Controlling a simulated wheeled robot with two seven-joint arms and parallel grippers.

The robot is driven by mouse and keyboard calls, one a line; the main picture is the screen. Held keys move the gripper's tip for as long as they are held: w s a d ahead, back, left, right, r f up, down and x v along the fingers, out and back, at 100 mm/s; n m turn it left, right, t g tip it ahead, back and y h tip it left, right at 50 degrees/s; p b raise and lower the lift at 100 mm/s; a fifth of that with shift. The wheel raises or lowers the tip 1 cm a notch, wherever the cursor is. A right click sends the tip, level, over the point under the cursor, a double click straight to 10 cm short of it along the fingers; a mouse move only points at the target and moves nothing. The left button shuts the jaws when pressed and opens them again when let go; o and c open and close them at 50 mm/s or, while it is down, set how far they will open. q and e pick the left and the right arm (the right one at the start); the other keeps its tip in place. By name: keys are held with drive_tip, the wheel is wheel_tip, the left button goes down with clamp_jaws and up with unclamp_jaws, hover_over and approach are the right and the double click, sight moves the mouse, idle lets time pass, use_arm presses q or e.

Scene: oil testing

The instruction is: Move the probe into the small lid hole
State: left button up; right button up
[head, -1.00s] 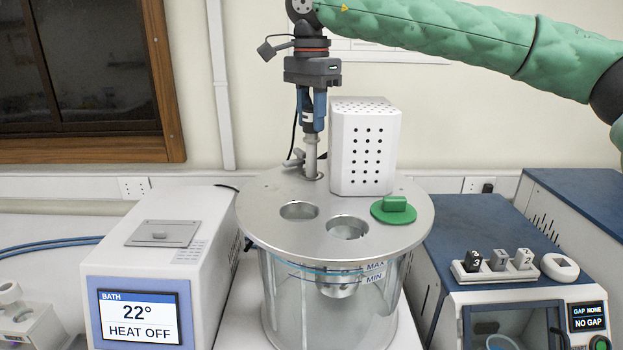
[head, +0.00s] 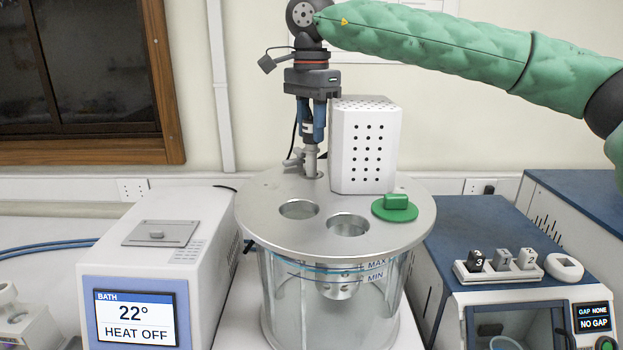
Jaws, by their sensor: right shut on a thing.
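My right gripper (head: 312,138) points down over the back of the round metal lid (head: 265,222), left of the white perforated box. It is shut on the probe (head: 310,157), a slim grey upright piece with a small side part at its left and a black cable. The probe's lower end is at the small lid hole (head: 314,176), and its tip is hidden there. I cannot tell how deep it sits. My left gripper is not in view.
The white perforated box (head: 366,150) stands on the lid close to the right of my gripper. Two larger holes (head: 298,209) (head: 348,225) are open in front. A green stopper (head: 396,207) sits at the right. The bath unit (head: 137,262) stands left, reading 22° and HEAT OFF.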

drive_tip(key=shift+f, duration=0.45)
drive_tip(key=o, duration=1.1)
drive_tip(key=shift+r, duration=0.1)
drive_tip(key=shift+r+b, duration=0.35)
wheel_tip(320, 180, up, 6)
drive_tip(key=shift+f+b, duration=0.1)
drive_tip(key=shift+b, duration=0.7)
drive_tip(key=shift+r, duration=0.55)
